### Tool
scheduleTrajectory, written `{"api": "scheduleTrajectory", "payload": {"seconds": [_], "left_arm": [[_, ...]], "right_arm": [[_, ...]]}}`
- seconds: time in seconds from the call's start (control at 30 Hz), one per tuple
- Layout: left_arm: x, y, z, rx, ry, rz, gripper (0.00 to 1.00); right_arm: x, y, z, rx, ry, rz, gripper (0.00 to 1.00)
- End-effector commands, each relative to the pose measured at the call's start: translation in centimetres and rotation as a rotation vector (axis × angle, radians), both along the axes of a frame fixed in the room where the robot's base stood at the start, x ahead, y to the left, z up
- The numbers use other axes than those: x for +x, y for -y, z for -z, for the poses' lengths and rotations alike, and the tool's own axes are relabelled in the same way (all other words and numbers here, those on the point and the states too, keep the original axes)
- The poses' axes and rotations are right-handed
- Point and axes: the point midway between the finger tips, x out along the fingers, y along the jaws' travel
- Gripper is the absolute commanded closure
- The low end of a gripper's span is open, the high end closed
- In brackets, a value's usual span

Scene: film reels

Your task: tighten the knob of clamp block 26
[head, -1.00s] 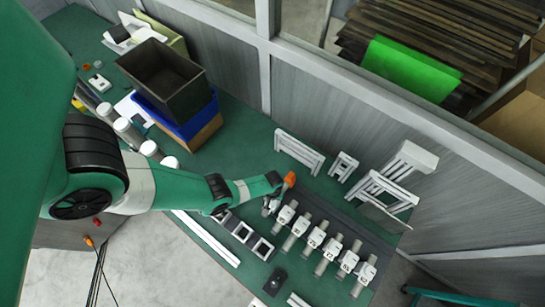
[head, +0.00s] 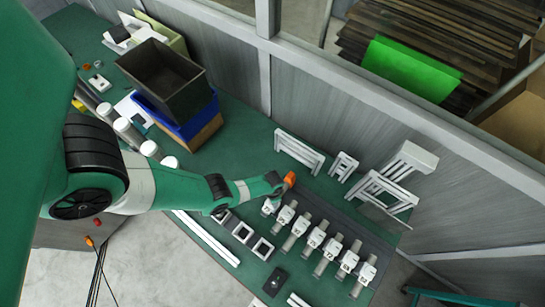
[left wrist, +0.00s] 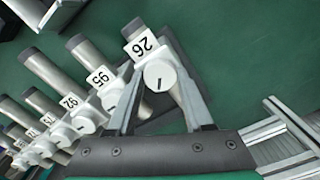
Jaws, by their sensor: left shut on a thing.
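Clamp block 26 (left wrist: 144,46) stands at the end of a row of numbered clamp blocks, its white label facing up in the left wrist view. Its round white knob (left wrist: 159,78) has a dark index line that runs nearly upright in the picture. My left gripper (left wrist: 157,88) has its two fingers on either side of this knob and is shut on it. In the head view my left gripper (head: 276,192) is over the left end of the row and partly hides block 26 (head: 268,208). My right gripper is not in view.
Block 95 (left wrist: 100,77) and block 92 (left wrist: 70,102) stand close beside block 26, with several more beyond. White frames (head: 299,151) stand behind the row. Square white-edged pieces (head: 262,248) lie in front. A dark bin (head: 160,75) stands farther left.

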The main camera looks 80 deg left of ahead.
Motion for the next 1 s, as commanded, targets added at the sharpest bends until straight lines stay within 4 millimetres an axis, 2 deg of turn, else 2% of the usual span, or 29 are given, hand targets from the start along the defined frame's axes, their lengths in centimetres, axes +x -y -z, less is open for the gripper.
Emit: {"api": "scheduleTrajectory", "payload": {"seconds": [0.6,1.0], "left_arm": [[-0.04,-0.01,0.06,0.0,0.0,0.574,1.0],[-0.04,-0.01,0.06,0.0,0.0,0.816,1.0]], "right_arm": [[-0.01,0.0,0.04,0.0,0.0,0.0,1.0],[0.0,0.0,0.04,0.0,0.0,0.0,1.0]]}}
